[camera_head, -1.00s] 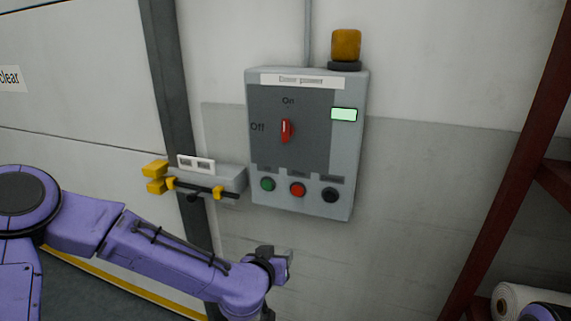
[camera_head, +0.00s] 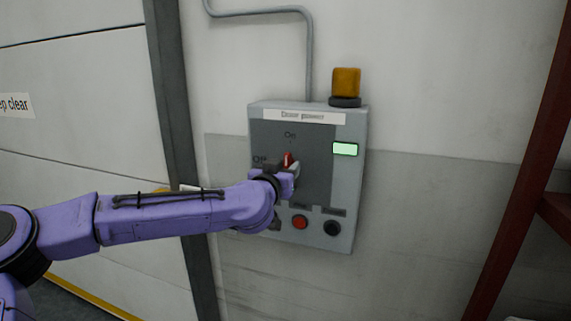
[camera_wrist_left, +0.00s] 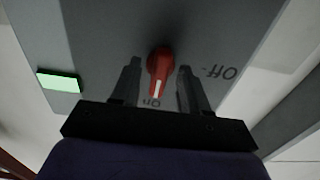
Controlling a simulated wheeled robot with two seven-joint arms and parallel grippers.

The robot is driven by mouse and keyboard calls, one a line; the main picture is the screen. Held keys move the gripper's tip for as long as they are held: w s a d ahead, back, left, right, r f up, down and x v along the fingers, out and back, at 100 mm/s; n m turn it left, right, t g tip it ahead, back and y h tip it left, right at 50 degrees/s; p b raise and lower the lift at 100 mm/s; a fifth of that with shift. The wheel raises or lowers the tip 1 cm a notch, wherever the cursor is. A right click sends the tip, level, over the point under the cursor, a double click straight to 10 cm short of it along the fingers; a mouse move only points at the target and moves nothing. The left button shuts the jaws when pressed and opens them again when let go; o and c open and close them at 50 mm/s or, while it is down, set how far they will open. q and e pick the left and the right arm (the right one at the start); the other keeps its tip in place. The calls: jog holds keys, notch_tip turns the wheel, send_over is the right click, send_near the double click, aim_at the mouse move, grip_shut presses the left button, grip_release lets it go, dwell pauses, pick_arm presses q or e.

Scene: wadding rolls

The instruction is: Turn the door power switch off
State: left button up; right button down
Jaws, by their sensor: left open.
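The grey door power box (camera_head: 318,185) is on the wall in the head view. Its red rotary switch (camera_head: 288,160) is partly hidden by my left gripper (camera_head: 290,178). My left gripper (camera_wrist_left: 158,82) is open, with one finger on each side of the switch. Gaps show between the fingers and the knob. My right gripper is not in view.
A lit green panel (camera_head: 345,149) is on the box, and an amber lamp (camera_head: 346,84) stands on top. Red (camera_head: 300,222) and black (camera_head: 332,228) buttons are below the switch. A dark red post (camera_head: 515,160) rises at the right.

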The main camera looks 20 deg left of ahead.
pick_arm(q)
jog(key=shift+w, duration=0.2)
jog(key=c, duration=0.8)
jog(key=shift+o, duration=0.3)
jog(key=shift+n, duration=0.4)
jog(key=n+b, duration=0.1)
jog(key=n, duration=0.2)
jog(key=shift+f+n, duration=0.1)
jog(key=shift+n, duration=0.3)
jog(key=shift+a+f+n+b, duration=0.1)
jog(key=shift+n+b, duration=1.2)
jog(key=shift+n, duration=2)
jog(key=shift+f+n+b, duration=0.1)
jog(key=shift+n+b, duration=1.2)
jog(key=shift+n, duration=2)
jog(key=shift+r, duration=0.1)
